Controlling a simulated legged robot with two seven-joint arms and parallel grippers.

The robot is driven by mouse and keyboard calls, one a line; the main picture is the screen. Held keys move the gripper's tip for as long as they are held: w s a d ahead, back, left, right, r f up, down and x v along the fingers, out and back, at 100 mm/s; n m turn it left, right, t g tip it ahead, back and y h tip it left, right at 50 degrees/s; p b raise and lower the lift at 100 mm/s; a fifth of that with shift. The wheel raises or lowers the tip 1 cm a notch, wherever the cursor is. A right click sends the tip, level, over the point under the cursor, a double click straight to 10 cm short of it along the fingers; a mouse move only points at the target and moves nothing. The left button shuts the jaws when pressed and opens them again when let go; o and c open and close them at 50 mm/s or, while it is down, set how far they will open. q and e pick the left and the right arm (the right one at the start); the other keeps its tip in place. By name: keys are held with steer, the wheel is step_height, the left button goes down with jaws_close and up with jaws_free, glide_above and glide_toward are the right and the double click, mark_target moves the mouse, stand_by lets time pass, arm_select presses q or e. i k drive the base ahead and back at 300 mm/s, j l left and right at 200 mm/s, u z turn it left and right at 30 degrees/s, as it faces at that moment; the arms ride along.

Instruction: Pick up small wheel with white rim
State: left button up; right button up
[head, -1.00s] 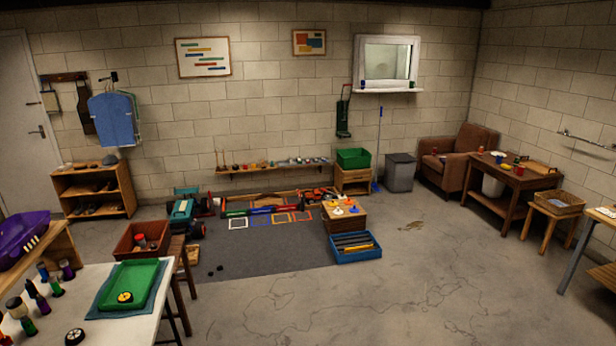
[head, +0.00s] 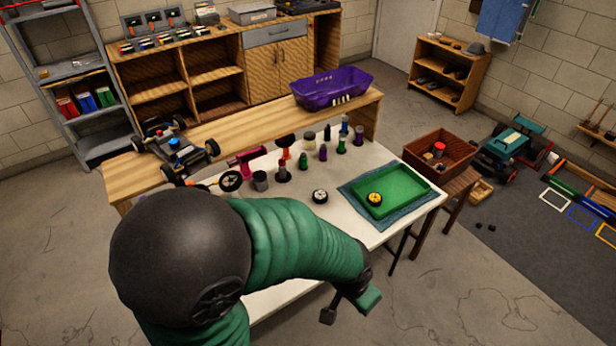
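A small black wheel with a white rim (head: 320,196) lies flat on the white tabletop (head: 335,165), left of the green tray. My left gripper (head: 348,309) hangs low in front of the table's near edge. Its two fingers are spread, with nothing between them. It is well apart from the wheel, nearer to me. My green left arm with a large black joint covers the near left part of the table. My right gripper is not in view.
A green tray (head: 408,184) on a blue cloth holds a yellow-rimmed wheel (head: 375,199). Several bottles stand behind the white-rimmed wheel. A larger black wheel (head: 230,181) is at the left. A brown box (head: 441,155) stands at the right.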

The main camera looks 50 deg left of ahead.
mark_target(321, 198)
steer(key=i+j+u, duration=0.15)
steer(key=i+u, duration=0.85)
steer(key=u, duration=0.15)
steer(key=i+l+u, duration=0.1)
steer(key=i+u, duration=0.25)
steer(key=u, duration=0.45)
steer(key=i+u, duration=0.1)
steer(key=u, duration=0.35)
steer(key=l+u, duration=0.1)
steer(key=u, duration=0.35)
steer(key=i+l+u, duration=0.1)
steer(key=u, duration=0.35)
